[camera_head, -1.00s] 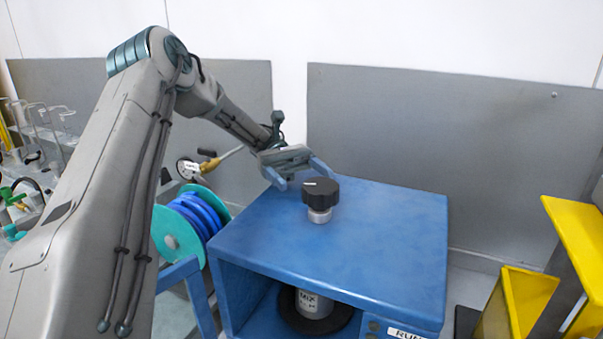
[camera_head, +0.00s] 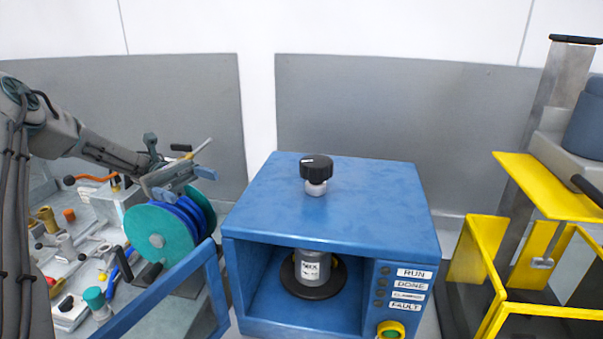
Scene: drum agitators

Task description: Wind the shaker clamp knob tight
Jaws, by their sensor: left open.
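The shaker (camera_head: 385,215) is a blue box with an open front. Its black clamp knob (camera_head: 316,168) with a white mark stands on a light metal collar on the box's top. Inside the opening a grey can (camera_head: 311,267) with a label stands on a dark round plate. My left gripper (camera_head: 194,185) is open and empty. It is to the left of the shaker, above the hose reel, well apart from the knob. My right gripper is not in view.
Loose tools and fittings crowd the left bench. A yellow-framed machine (camera_head: 540,200) stands right. A panel with labels and a green button (camera_head: 390,330) is on the shaker's front.

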